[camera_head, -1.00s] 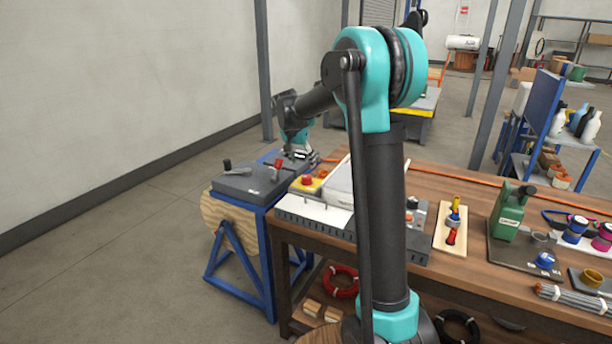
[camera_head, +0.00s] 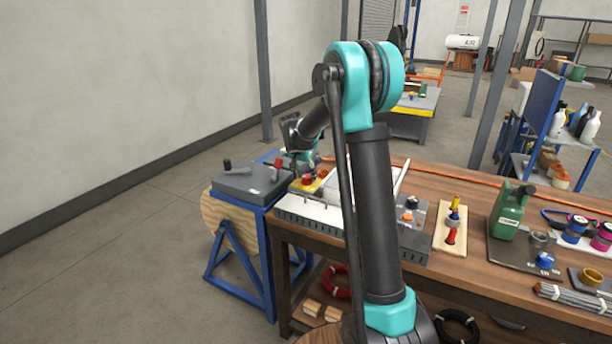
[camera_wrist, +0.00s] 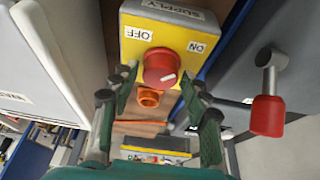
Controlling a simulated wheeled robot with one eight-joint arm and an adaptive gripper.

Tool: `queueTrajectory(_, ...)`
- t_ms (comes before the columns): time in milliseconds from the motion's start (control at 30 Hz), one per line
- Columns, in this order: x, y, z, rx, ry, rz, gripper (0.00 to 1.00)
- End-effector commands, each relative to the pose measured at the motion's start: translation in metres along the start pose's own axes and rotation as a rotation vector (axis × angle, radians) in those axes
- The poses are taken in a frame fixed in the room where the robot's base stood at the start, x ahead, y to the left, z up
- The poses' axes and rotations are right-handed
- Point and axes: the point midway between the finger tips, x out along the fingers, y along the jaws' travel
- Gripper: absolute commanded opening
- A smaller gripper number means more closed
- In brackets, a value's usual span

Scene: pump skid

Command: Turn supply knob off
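The supply knob (camera_wrist: 160,68) is a round red knob with a white mark. It sits on a yellow and grey box (camera_wrist: 203,28) labelled SUPPLY, OFF and ON. The white mark points toward the lower right in the wrist view, away from both labels.
A grey box (camera_head: 247,182) with a red-handled lever (camera_wrist: 268,112) stands close on the right in the wrist view. A white panel (camera_wrist: 40,60) is close on the left. An orange ring-like part (camera_wrist: 149,97) lies below the knob.

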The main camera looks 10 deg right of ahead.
Motion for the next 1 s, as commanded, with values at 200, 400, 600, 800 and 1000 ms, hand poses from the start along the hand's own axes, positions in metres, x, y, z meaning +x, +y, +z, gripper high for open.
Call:
queueTrajectory(200, -0.0002, 0.0000, 0.0000, 0.000, 0.000, 0.000, 0.15)
queueTrajectory(400, -0.0002, 0.0000, 0.0000, -0.003, 0.000, -0.001, 0.06)
queueTrajectory(600, -0.0002, 0.0005, -0.0001, -0.042, 0.000, -0.019, 0.06)
queueTrajectory(800, -0.0003, 0.0014, 0.0000, -0.147, 0.000, -0.063, 0.06)
queueTrajectory(1000, -0.0001, 0.0029, -0.0009, -0.308, 0.000, -0.129, 0.06)
